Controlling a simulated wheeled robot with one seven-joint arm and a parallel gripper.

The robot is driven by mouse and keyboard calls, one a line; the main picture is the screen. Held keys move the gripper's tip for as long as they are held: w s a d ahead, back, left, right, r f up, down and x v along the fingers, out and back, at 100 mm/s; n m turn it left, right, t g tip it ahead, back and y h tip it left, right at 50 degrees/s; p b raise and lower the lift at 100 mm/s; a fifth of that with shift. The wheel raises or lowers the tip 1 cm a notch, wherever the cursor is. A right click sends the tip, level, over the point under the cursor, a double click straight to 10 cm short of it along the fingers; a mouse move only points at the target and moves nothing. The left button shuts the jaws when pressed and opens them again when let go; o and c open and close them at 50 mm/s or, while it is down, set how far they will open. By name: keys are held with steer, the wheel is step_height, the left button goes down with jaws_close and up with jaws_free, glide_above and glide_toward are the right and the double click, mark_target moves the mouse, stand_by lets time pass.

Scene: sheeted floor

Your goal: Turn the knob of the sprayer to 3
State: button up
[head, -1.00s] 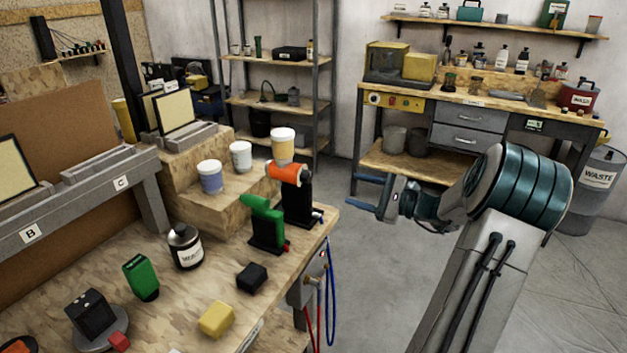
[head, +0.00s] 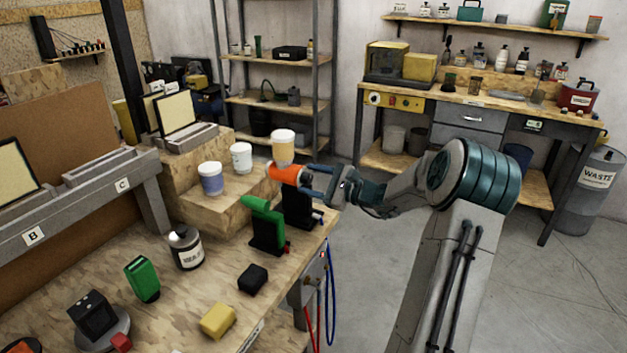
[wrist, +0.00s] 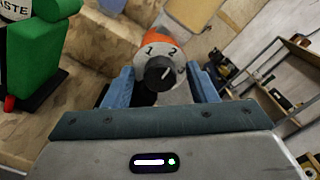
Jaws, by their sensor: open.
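The orange sprayer (head: 286,173) rests on a black stand at the bench's right edge. In the wrist view its pale round end face (wrist: 180,92) is towards me, with the digits 1 and 2 readable; a mark at the right is partly cut off. The dark round knob (wrist: 159,72) is at its centre, its white line pointing up and right, roughly towards the 2. My gripper (head: 312,180) is open, just right of the sprayer. In the wrist view its blue fingers stand on either side of the knob, apart from it.
A green sprayer (head: 265,222) stands close in front of the orange one. White tubs (head: 241,157) sit on the wooden step behind. A black block (head: 252,279) and a yellow block (head: 218,321) lie on the bench. The floor to the right is open.

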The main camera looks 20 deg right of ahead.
steer(key=c, duration=1)
steer(key=shift+m+p, duration=0.4)
steer(key=shift+p, duration=0.05)
steer(key=m+p, duration=0.2)
steer(key=p, duration=0.1)
steer(key=shift+r+m, duration=0.25)
steer(key=shift+m, duration=0.15)
steer(key=m+p, duration=0.3)
steer(key=p, duration=0.1)
steer(key=shift+m, duration=0.3)
steer(key=m+p, duration=0.2)
steer(key=m, duration=0.1)
steer(key=m+p, duration=0.1)
steer(key=p, duration=0.1)
steer(key=shift+f+m, duration=0.25)
steer(key=shift+m, duration=0.15)
